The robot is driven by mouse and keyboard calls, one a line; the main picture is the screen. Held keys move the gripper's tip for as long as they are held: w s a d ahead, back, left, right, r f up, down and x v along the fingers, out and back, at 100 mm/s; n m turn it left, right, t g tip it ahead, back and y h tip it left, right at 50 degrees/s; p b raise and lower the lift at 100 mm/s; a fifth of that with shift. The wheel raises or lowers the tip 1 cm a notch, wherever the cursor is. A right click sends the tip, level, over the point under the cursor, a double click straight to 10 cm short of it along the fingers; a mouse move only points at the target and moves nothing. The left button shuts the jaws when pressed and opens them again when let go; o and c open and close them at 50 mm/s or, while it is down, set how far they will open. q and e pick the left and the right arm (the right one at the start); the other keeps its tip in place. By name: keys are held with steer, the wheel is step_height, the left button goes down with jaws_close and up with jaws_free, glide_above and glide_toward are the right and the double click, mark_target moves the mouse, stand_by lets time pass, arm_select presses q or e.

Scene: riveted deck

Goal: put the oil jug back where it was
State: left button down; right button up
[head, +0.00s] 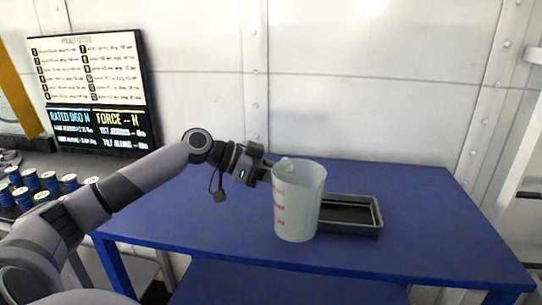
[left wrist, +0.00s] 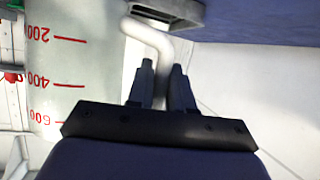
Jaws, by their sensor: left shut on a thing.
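The oil jug (head: 298,205) is a pale translucent jug with red markings, upright over the blue table in the head view. The left wrist view shows its wall (left wrist: 62,105) with red numbers at the left, and its pale bent handle (left wrist: 148,33). My left gripper (head: 266,172) is at the jug's left side, near the rim. In the left wrist view its fingers (left wrist: 164,80) are shut on the handle. I cannot tell whether the jug's base touches the table. My right gripper is not in view.
A grey metal tray (head: 352,230) with a dark inside lies just right of the jug, partly hidden by it. The blue table (head: 430,245) is otherwise clear. At the left stand several blue spools (head: 48,180) on a dark surface, below a sign board (head: 90,90).

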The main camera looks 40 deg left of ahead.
arm_select(q)
steer(key=s+d+m+g+h, duration=0.1)
steer(key=s+d, duration=0.3)
steer(key=d, duration=0.4)
steer(key=s+d+f+m+g, duration=0.1)
steer(key=s+d, duration=0.3)
steer(key=d, duration=0.4)
steer(key=shift+s+d+h, duration=0.2)
steer(key=shift+d+h, duration=0.2)
